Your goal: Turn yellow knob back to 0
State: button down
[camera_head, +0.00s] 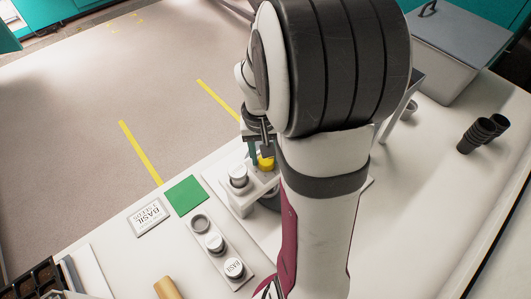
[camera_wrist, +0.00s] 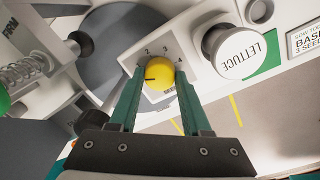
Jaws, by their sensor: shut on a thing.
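The yellow knob (camera_wrist: 160,72) sits on a white dial plate with the digits 2, 3 and 4 showing beside it. Its dark pointer line faces left in the wrist view, and I see no 0 mark. My gripper (camera_wrist: 160,80) has its green fingers shut on the knob, one on each side. In the head view the yellow knob (camera_head: 267,163) shows at the fingertips of my gripper (camera_head: 259,158), partly hidden by my arm.
A white-lidded LETTUCE jar (camera_wrist: 234,50) stands right beside the dial. A black knob and a spring mechanism (camera_wrist: 35,72) are at the left. A green square (camera_head: 186,195), a BASIL SEEDS card (camera_head: 150,217) and a jar rack (camera_head: 226,256) lie nearby.

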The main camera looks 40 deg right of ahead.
aim_at(262, 161)
jog(key=n, duration=0.4)
jog(key=shift+n, duration=0.7)
jog(key=shift+c, duration=1.8)
grip_release()
notch_tip(262, 161, up, 16)
jog(key=a, duration=0.1)
jog(key=s+a+f+m+y, duration=0.1)
jog(key=s+a+f, duration=0.3)
jog(key=s+a, duration=0.3)
jog(key=s+a+f+m+y, duration=0.1)
jog(key=s+a+f+m, duration=0.1)
jog(key=s+a+f, duration=0.2)
jog(key=s+a, duration=0.3)
jog(key=a, duration=0.4)
jog(key=shift+a+f+m, duration=0.2)
jog(key=shift+m, duration=0.1)
